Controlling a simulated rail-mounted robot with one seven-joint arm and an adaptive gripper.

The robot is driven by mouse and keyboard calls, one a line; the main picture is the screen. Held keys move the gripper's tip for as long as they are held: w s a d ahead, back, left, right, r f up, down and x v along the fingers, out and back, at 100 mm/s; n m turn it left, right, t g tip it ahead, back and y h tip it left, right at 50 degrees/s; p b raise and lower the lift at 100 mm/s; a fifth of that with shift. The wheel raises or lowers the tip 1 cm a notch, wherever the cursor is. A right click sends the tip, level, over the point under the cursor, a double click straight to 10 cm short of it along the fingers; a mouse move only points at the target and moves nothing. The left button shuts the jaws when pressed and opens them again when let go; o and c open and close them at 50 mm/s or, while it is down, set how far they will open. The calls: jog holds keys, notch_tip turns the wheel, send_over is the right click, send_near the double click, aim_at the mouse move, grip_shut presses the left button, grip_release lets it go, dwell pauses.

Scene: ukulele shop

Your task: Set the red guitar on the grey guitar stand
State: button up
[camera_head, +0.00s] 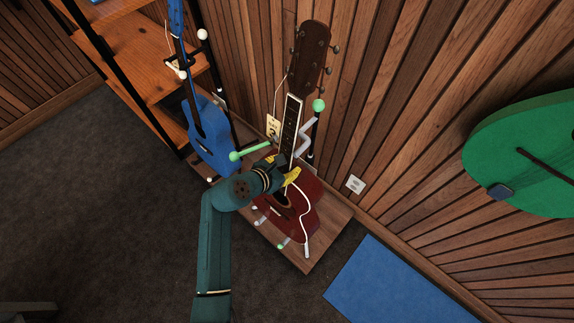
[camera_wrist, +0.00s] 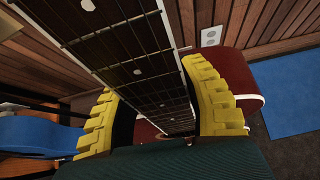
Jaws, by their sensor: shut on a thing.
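The red guitar (camera_head: 305,209) stands nearly upright at the wooden platform, with its dark headstock (camera_head: 311,45) up by the slatted wall. My gripper (camera_head: 289,176) is shut around the guitar's neck just above the body. In the wrist view, the yellow fingers of my gripper (camera_wrist: 162,110) lie on both sides of the fretboard (camera_wrist: 130,55), and part of the red body (camera_wrist: 234,72) shows behind. The grey guitar stand (camera_head: 308,134), with green ball tips, is around the guitar. Its lower prongs show at the body's base. Whether the body rests on them I cannot tell.
A blue guitar (camera_head: 211,136) stands close on the left, beside a wooden shelf (camera_head: 150,50). The wooden platform (camera_head: 318,243) has a bare right end. A blue mat (camera_head: 390,285) lies on the right, and a green round object (camera_head: 530,140) is at the wall.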

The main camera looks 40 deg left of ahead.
jog(key=shift+w+a+r, duration=0.1)
dwell(0.3)
jog(key=shift+w+f+b, duration=0.2)
jog(key=shift+f+b, duration=1.25)
jog(key=shift+f, duration=1.1)
jog(key=o, duration=1.3)
jog(key=shift+f, duration=0.1)
jog(key=shift+s+f, duration=0.15)
jog(key=shift+f, duration=0.3)
jog(key=v, duration=1.2)
jog(key=shift+r, duration=0.3)
jog(key=shift+r, duration=0.1)
